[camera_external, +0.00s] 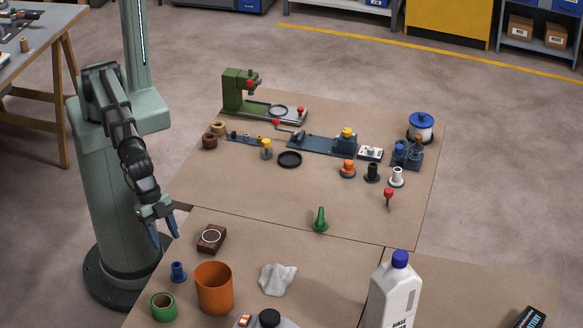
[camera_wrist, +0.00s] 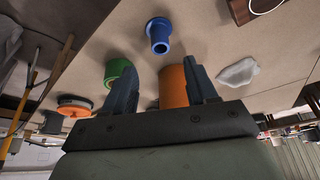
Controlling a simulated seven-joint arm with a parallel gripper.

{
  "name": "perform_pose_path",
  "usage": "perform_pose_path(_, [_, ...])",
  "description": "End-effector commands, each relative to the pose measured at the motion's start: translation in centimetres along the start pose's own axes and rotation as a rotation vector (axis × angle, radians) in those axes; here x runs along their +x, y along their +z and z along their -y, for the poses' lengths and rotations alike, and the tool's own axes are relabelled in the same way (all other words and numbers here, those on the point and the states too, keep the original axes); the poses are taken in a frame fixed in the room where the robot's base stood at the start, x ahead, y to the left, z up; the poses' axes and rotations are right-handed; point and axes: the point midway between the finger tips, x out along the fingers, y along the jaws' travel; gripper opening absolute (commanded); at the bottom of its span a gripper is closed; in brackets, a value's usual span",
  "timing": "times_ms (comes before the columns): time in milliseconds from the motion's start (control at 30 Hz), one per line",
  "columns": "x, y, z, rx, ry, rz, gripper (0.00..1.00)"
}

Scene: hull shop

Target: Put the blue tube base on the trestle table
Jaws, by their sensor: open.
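In the wrist view the tube base (camera_wrist: 160,46) shows beyond and between my fingertips, clear of both. My gripper (camera_external: 164,232) is open and empty, pointing down, above and slightly left of the tube base. It also shows in the wrist view (camera_wrist: 160,68). The trestle table (camera_external: 32,57) stands at the upper left, with wooden legs and a grey top holding a few items; part of it is cut off by the picture edge.
A green ring (camera_external: 163,306) and an orange cup (camera_external: 214,288) stand close to the tube base. A brown block (camera_external: 212,238), a white cloth (camera_external: 278,279), a green cone (camera_external: 320,220) and a white bottle (camera_external: 394,295) lie further right.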

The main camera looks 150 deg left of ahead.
Motion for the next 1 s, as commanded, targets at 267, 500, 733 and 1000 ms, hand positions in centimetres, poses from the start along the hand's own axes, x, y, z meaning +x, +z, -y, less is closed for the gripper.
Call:
perform_pose_path(267, [-2.7, 0.0, 0.0, 0.0, 0.0, 0.0, 0.57])
perform_pose_path(500, [-3.1, 0.0, 0.0, 0.0, 0.0, 0.0, 0.57])
perform_pose_path(733, [-3.1, 0.1, 0.0, 0.0, 0.0, 0.001, 0.57])
perform_pose_path(1000, [0.7, 5.0, -1.2, 0.066, 0.031, 0.098, 0.57])
